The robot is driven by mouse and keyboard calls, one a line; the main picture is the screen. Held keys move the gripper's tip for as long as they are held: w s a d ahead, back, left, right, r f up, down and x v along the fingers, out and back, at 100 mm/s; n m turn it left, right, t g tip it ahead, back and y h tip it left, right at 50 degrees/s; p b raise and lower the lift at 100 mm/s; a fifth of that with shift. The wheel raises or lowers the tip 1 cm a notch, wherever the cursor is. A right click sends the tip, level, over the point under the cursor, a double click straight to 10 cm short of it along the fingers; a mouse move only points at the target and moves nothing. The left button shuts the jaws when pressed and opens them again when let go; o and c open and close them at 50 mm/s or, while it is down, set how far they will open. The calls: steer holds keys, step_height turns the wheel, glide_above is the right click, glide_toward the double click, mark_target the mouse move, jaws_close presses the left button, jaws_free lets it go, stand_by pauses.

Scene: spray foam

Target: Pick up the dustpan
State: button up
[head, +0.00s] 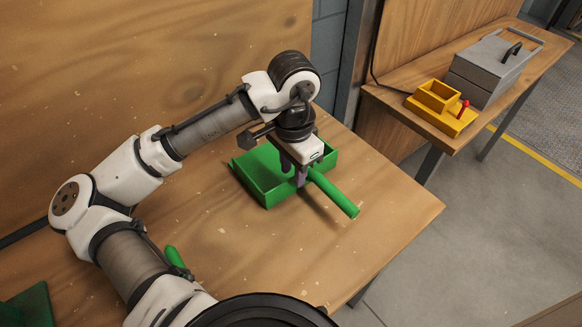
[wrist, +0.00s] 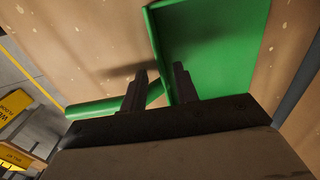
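The green dustpan (head: 262,183) lies on the wooden table, with its handle (head: 335,196) pointing to the lower right. My gripper (head: 293,178) points down over the place where the pan meets the handle. In the wrist view, my gripper (wrist: 160,70) has its two dark fingers apart. The pan (wrist: 215,45) is at the right and the handle (wrist: 95,107) runs left behind one finger. The pan's edge shows between the fingers. I cannot tell whether either finger touches it.
The wooden table (head: 390,205) is bare around the dustpan. Another green object (head: 30,306) is at the lower left, and a green piece (head: 174,257) shows beside my arm. A side bench (head: 540,62) holds a yellow box (head: 440,112) and a grey case (head: 490,70).

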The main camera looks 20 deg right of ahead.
mark_target(291, 194)
step_height(291, 194, down, 5)
steer(key=shift+a+f+p, duration=0.1)
steer(key=shift+a+p, duration=0.05)
steer(key=shift+p, duration=0.35)
jaws_close()
